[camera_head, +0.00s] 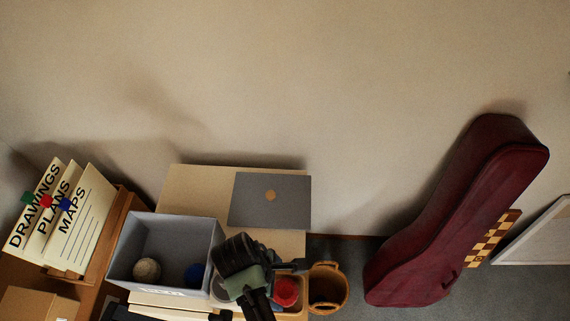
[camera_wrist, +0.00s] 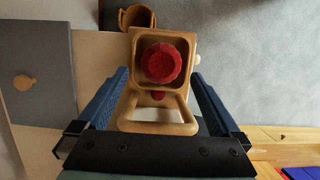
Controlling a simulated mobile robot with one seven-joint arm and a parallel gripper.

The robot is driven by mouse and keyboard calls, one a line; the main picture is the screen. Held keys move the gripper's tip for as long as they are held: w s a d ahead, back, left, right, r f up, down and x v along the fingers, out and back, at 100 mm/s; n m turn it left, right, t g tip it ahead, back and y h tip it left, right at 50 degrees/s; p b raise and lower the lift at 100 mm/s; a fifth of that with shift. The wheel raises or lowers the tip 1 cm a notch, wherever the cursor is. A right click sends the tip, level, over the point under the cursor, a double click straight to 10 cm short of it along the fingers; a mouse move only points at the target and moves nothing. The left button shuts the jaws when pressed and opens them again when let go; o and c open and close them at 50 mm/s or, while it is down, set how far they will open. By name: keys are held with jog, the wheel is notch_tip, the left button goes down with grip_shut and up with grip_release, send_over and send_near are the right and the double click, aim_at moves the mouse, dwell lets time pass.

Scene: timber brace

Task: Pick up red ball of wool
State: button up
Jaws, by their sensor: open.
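A round, faceted red object, which looks like the red ball of wool (camera_wrist: 161,63), sits in a square tan holder (camera_wrist: 135,48) with a loop handle. In the head view, the red ball (camera_head: 286,290) shows just right of my dark wrist, in the holder (camera_head: 300,313). My gripper (camera_wrist: 160,77) is open and empty, with one blue finger on each side of the holder. The loop handle (camera_wrist: 158,128) lies between the fingers, nearer the palm. A smaller red patch shows below the ball; I cannot tell what it is.
A brown basket (camera_head: 328,288) stands right of the holder. A dark red instrument case (camera_head: 455,215) leans farther right.

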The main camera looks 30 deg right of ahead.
aim_at(284, 290)
jog(key=shift+p+x, duration=0.45)
jog(key=shift+x, duration=2.15)
jog(key=shift+a, duration=0.15)
jog(key=shift+c, duration=0.3)
jog(key=c, duration=1.2)
